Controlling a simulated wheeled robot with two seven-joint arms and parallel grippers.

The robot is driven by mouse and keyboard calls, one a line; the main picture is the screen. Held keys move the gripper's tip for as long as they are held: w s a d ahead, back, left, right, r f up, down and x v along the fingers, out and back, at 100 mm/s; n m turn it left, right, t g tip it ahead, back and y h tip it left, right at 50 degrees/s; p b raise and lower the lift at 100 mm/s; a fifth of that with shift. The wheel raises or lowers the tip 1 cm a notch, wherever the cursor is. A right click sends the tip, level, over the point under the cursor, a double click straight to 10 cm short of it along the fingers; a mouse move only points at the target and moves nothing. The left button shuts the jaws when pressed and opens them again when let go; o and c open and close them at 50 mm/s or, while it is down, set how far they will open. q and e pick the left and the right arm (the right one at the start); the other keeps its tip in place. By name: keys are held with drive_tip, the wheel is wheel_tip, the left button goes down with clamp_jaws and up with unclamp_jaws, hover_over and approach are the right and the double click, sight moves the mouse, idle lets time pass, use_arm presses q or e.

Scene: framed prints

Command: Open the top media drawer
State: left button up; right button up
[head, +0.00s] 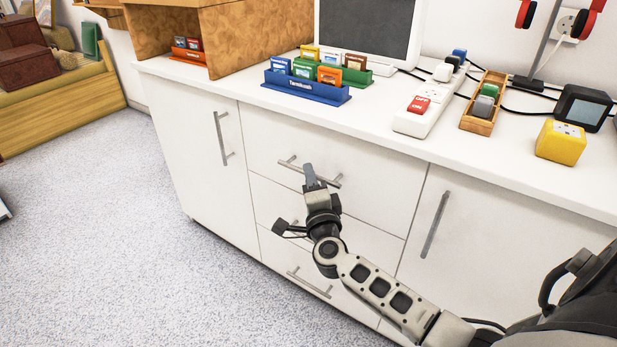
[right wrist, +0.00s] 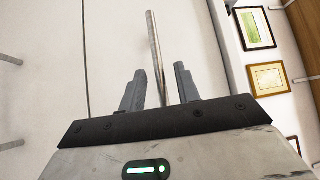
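The top drawer (head: 362,170) is the upper white front in the middle column of the cabinet and looks shut. Its metal bar handle (head: 290,164) runs across the front. My right gripper (head: 309,174) is at this handle, its fingers pointing at the drawer and hiding part of the bar. In the right wrist view my right gripper (right wrist: 159,72) is open, with the handle bar (right wrist: 153,35) passing between its two fingers. There are visible gaps beside the bar, and contact cannot be told. My left gripper is not in view.
Lower drawers with a bar handle (head: 309,284) sit beneath. Doors with upright handles stand left (head: 221,138) and right (head: 434,225). The countertop (head: 380,133) holds a blue card rack (head: 306,88), a white power strip (head: 425,110) and a yellow block (head: 560,143). Open floor (head: 110,230) lies left.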

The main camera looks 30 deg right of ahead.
drive_tip(key=shift+x, duration=1.15)
clamp_jaws()
drive_tip(key=shift+a, duration=0.1)
